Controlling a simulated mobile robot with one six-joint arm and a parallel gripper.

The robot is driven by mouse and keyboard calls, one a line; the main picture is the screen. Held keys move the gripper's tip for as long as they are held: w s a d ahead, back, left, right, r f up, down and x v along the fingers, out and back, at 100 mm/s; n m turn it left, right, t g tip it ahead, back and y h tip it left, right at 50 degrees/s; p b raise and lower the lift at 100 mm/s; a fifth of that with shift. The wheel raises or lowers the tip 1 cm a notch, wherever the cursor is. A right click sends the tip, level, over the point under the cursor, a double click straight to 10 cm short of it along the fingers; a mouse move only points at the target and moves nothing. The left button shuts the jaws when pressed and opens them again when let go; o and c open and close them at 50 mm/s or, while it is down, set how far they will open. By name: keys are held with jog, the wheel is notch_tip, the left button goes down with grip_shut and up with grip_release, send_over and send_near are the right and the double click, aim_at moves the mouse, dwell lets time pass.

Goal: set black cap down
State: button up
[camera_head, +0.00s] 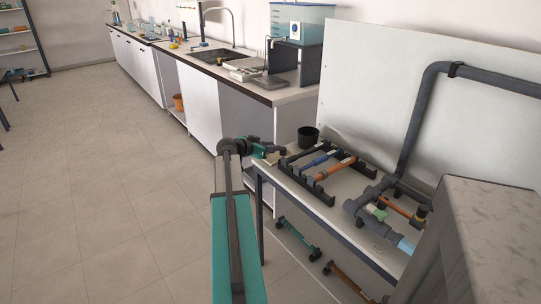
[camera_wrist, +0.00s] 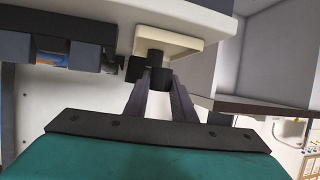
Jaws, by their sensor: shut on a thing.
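My gripper (camera_head: 262,150) is at the near left corner of the side table (camera_head: 287,181). In the wrist view its two fingers (camera_wrist: 154,84) are shut on the small black cap (camera_wrist: 153,62). The cap is at a cream pad (camera_wrist: 190,48), which also shows in the head view (camera_head: 272,158) on the table corner. The wrist picture looks upside down, so the cap seems to be just over or touching the pad; I cannot tell which. In the head view the cap is too small and dark to make out against the gripper.
A black cup (camera_head: 308,137) stands behind the pad. A dark rack (camera_head: 322,189) with blue and orange pipe pieces lies to the right. Grey piping (camera_head: 413,119) runs up a white board (camera_head: 380,80). A long bench (camera_head: 262,93) stands behind; the floor at left is clear.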

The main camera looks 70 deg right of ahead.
jog(key=shift+f, duration=1.75)
jog(key=shift+f, duration=0.1)
jog(key=o, duration=0.7)
jog(key=shift+o, duration=0.2)
jog(key=v, duration=1.2)
jog(key=shift+b, duration=0.45)
